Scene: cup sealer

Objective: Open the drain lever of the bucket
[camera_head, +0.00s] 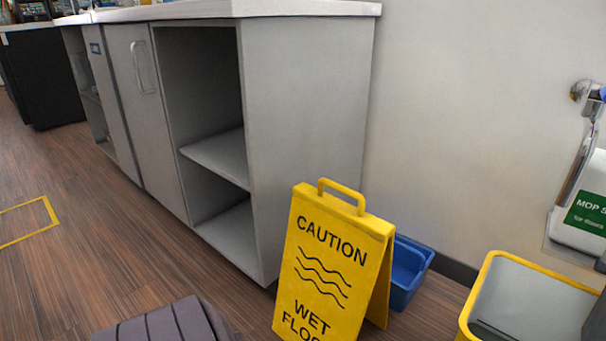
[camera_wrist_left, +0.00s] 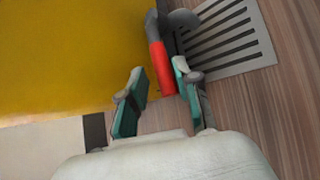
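The yellow bucket (camera_head: 468,312) stands at the lower right of the head view, cut off by the frame. Its yellow wall (camera_wrist_left: 65,50) fills the upper left of the left wrist view. The drain lever (camera_wrist_left: 160,62) has a red handle and a dark grey upper part beside that wall. My left gripper (camera_wrist_left: 157,77) has teal pads and is open. The red handle lies between its fingertips in the picture, close to the right finger; I cannot tell if they touch. My right gripper is in neither view.
A slotted floor drain (camera_wrist_left: 228,42) lies right of the lever. A yellow caution sign (camera_head: 331,262) and a blue tub (camera_head: 407,272) stand left of the bucket, near the grey cabinet (camera_head: 305,120). The wood floor (camera_head: 70,265) at left is mostly clear.

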